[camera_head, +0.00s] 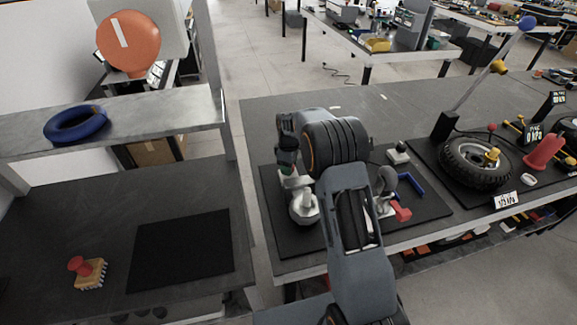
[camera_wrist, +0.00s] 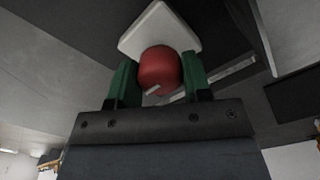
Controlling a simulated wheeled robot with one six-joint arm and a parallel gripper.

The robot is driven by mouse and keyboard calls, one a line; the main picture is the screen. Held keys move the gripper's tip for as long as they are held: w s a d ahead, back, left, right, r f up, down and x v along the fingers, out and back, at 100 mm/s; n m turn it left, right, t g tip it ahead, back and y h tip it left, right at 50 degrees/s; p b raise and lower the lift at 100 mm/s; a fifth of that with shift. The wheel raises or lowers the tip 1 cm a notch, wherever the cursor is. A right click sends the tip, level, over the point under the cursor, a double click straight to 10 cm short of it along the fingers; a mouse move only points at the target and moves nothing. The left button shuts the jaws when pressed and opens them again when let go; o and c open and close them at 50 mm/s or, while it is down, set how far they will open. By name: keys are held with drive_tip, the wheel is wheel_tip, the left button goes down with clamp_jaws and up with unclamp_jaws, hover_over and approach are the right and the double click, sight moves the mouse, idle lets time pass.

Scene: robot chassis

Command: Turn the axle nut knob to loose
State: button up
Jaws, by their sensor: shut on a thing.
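A red round knob (camera_wrist: 160,70) with a short pale mark on its face sits between the two green fingers of my gripper (camera_wrist: 160,84) in the wrist view. I take it to be the axle nut knob. A pale, square-cornered part (camera_wrist: 160,28) shows just behind it. The gripper is shut on the knob, one finger on each side. In the head view my gripper (camera_head: 288,170) points down at a white round-based fixture (camera_head: 303,208) on a dark mat; the knob is mostly hidden there by the gripper and wrist.
On the same mat (camera_head: 290,240) are a blue angled bar (camera_head: 410,184), a red block (camera_head: 402,214) and a small dark-based block (camera_head: 398,153). A tyre (camera_head: 475,165) lies to the right. An orange dial (camera_head: 128,40) and blue ring (camera_head: 76,124) are left. The left mat (camera_head: 182,250) is bare.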

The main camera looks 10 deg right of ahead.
idle(0.4)
drive_tip(key=o, duration=0.9)
wheel_tip(320, 180, up, 14)
drive_tip(key=shift+f, duration=0.1)
idle(0.3)
